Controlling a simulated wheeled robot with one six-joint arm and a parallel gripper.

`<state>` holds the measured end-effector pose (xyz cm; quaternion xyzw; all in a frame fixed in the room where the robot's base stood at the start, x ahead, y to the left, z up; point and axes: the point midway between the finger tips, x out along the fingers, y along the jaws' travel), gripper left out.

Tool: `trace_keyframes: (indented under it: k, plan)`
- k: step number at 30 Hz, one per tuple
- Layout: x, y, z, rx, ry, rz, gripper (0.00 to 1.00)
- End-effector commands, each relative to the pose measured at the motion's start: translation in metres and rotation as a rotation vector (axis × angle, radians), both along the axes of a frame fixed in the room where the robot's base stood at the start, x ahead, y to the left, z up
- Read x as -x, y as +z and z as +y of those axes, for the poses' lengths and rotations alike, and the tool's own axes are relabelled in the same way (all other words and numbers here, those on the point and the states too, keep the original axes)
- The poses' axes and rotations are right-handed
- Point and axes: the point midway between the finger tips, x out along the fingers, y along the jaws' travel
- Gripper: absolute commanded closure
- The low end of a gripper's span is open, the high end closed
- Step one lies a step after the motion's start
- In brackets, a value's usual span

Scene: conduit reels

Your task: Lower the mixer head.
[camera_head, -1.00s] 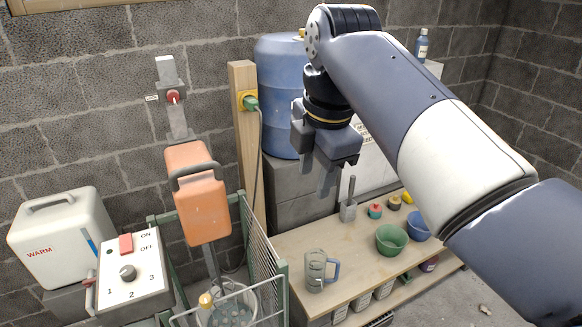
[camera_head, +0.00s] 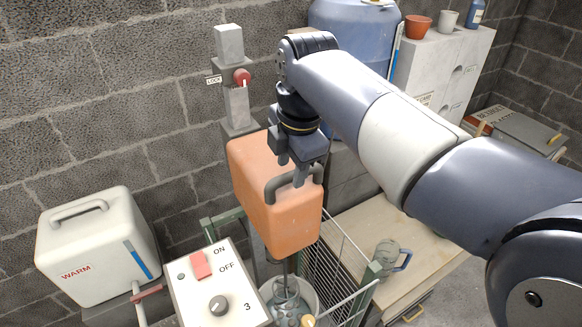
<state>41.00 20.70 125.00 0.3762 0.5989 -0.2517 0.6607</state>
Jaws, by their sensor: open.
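The orange mixer head (camera_head: 265,190) hangs on its grey post (camera_head: 236,105) in the middle of the view. A dark bar handle (camera_head: 290,184) curves across its front. A red knob (camera_head: 242,77) beside a LOCK label sits on the post above the head. The shaft below the head runs down into the bucket (camera_head: 290,300). My gripper (camera_head: 292,176) is open and points down at the handle. Its fingers overlap the handle in the picture, and I cannot tell whether they touch it or straddle it.
A control box (camera_head: 218,285) with an ON/OFF switch and dial stands at the front left, beside a white WARM tank (camera_head: 97,245). A green-framed wire guard (camera_head: 335,270) stands right of the bucket. A glass mug (camera_head: 388,258) is on the wooden bench (camera_head: 375,225).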

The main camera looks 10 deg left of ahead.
Motion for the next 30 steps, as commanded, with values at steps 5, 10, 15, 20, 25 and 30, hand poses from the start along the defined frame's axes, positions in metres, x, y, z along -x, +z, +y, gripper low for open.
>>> trace_keyframes:
  k: [5, 10, 15, 20, 25, 30]
  plan:
    - [-0.0018, -0.0134, 0.0016, 0.001, 0.0, 0.001, 0.59]
    - [-0.0022, -0.0153, 0.0019, 0.0, 0.0, 0.0, 0.59]
    - [-0.0022, -0.0151, 0.0019, 0.0, 0.0, 0.0, 0.63]
    - [-0.0022, -0.015, 0.0019, 0.0, 0.0, 0.0, 0.76]
    - [-0.0022, -0.0149, 0.0019, 0.0, 0.0, 0.0, 0.9]
    - [-0.0021, -0.0147, 0.0019, 0.0, 0.0, 0.0, 1.0]
